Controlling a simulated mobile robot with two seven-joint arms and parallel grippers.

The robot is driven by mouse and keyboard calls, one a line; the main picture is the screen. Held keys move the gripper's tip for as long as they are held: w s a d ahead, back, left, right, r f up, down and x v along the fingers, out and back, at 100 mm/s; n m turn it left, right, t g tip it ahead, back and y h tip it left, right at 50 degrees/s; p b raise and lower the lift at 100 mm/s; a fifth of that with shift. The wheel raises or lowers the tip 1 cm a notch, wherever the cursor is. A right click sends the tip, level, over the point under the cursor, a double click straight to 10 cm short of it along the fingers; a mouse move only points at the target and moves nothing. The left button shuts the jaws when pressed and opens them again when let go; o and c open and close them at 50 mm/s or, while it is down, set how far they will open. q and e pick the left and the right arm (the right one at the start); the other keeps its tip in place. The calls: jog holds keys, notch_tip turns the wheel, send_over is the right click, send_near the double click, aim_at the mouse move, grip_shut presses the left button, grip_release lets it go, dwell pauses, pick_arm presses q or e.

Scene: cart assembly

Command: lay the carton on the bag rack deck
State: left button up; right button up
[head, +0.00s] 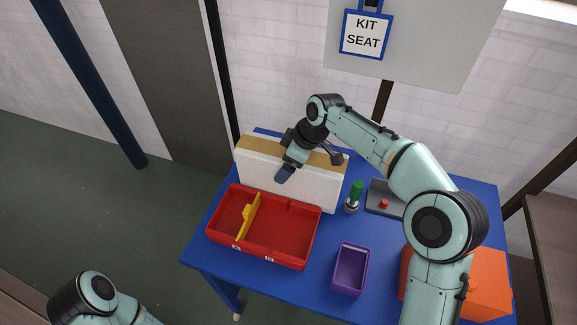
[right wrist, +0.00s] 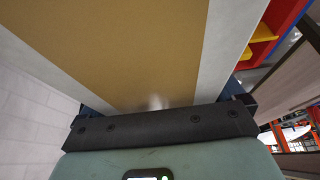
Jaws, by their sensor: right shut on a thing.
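The carton (head: 312,189) is a white box with a tan tape stripe, standing upright at the back of the blue table in the head view. It fills much of the right wrist view (right wrist: 145,50). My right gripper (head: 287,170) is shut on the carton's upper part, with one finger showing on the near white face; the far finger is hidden. I cannot make out the bag rack deck in either view. My left arm shows only as a part at the bottom left; its gripper is out of the picture.
On the blue table (head: 300,285) are a red tray (head: 285,232) with a yellow divider, a purple bin (head: 350,268), a green-handled tool (head: 355,192), a grey box (head: 381,197) with a red button and an orange bin (head: 489,285). A sign post stands behind. Floor at left is clear.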

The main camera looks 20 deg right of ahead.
jog(key=shift+f, duration=0.8)
jog(key=o, duration=1.2)
jog(key=shift+f, duration=0.2)
